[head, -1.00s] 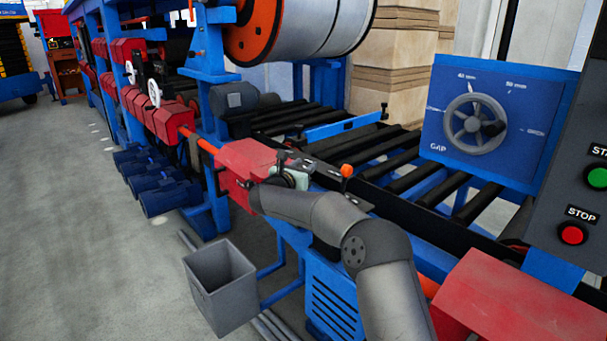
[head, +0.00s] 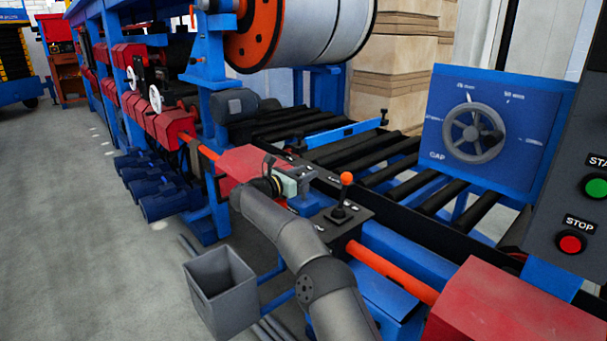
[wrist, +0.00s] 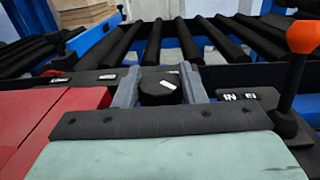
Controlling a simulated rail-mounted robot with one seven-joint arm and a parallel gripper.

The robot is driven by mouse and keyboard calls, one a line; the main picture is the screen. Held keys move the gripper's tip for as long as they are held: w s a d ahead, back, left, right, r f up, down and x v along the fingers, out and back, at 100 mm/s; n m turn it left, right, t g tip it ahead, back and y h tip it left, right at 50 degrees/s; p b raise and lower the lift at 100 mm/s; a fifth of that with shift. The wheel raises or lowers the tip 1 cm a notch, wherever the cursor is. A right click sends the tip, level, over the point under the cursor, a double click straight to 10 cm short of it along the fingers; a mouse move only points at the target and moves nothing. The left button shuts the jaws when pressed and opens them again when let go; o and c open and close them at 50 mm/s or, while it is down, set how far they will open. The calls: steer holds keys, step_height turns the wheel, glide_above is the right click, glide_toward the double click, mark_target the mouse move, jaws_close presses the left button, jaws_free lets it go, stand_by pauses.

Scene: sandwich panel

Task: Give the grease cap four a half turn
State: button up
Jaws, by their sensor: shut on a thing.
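In the wrist view, a round black cap (wrist: 157,92) with a white mark on top sits on the dark ledge of the machine. The grey fingers of my gripper (wrist: 160,72) stand on either side of it and are shut on it. No number can be read on the cap, so I cannot tell whether it is cap four. In the head view my gripper (head: 294,181) is at the dark ledge beside the red cover, and the cap is hidden there.
An orange-knobbed lever (head: 345,190) stands just right of my gripper; it also shows in the wrist view (wrist: 301,45). The red cover (head: 250,160) lies to the left. Black rollers (head: 385,175) run behind. A grey bin (head: 222,290) stands below.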

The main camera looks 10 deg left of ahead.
steer(key=o, duration=1)
steer(key=b+v, duration=0.2)
steer(key=v, duration=1.5)
steer(key=shift+s+a, duration=0.15)
